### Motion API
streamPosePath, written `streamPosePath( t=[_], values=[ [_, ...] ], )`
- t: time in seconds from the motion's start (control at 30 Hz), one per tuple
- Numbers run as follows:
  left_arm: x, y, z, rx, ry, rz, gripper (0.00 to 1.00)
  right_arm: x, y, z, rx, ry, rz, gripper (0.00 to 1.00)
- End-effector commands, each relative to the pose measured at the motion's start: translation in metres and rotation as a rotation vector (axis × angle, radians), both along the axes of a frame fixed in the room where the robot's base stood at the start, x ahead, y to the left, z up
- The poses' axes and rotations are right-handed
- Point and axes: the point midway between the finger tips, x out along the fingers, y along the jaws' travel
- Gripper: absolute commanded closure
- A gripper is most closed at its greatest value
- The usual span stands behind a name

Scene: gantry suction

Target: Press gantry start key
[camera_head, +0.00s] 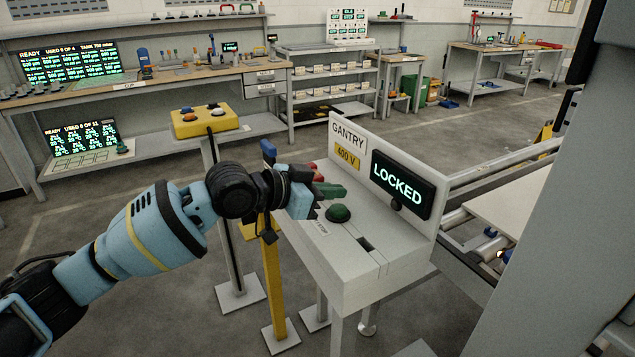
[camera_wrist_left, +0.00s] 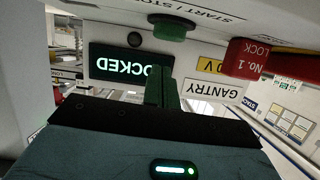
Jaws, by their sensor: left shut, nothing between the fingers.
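The gantry console (camera_head: 385,275) is a pale box with a sloped top and an upright back panel. Its "GANTRY 400 V" label (camera_head: 347,145) is beside a screen (camera_head: 402,185) reading "LOCKED". A round green button (camera_head: 339,212) sits on the top; it also shows in the upside-down wrist view (camera_wrist_left: 172,25), near "START / STOP" lettering. My left gripper (camera_head: 333,191) has green fingers, shut and empty, above the console top and just behind the button in the head view. Its fingers (camera_wrist_left: 162,88) point toward the screen in the wrist view, apart from the button.
A red "No. 1 LOCK" piece (camera_wrist_left: 245,58) is near the fingers, partly hidden in the head view. A dark slot (camera_head: 372,248) is in the console top. A yellow button box (camera_head: 205,122) stands behind my arm. A roller conveyor (camera_head: 470,220) lies to the right.

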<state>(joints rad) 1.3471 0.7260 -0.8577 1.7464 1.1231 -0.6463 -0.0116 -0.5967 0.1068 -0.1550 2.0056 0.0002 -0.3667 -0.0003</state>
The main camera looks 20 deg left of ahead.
Motion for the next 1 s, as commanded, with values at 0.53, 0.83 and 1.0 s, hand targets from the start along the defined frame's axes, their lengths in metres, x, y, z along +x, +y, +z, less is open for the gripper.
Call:
streamPosePath(
  t=[0.53, 0.83, 1.0],
  values=[
    [-0.001, 0.003, -0.024, -0.001, -0.001, 0.000, 1.00, 0.000, 0.000, -0.001, -0.001, 0.001, 0.001, 0.64],
    [-0.002, 0.003, -0.046, -0.001, 0.005, 0.000, 1.00, -0.002, 0.000, -0.004, -0.001, 0.007, 0.001, 0.64],
    [-0.002, 0.004, -0.050, 0.003, 0.007, 0.000, 1.00, -0.002, 0.000, -0.004, -0.002, 0.007, 0.001, 0.64]
  ],
)
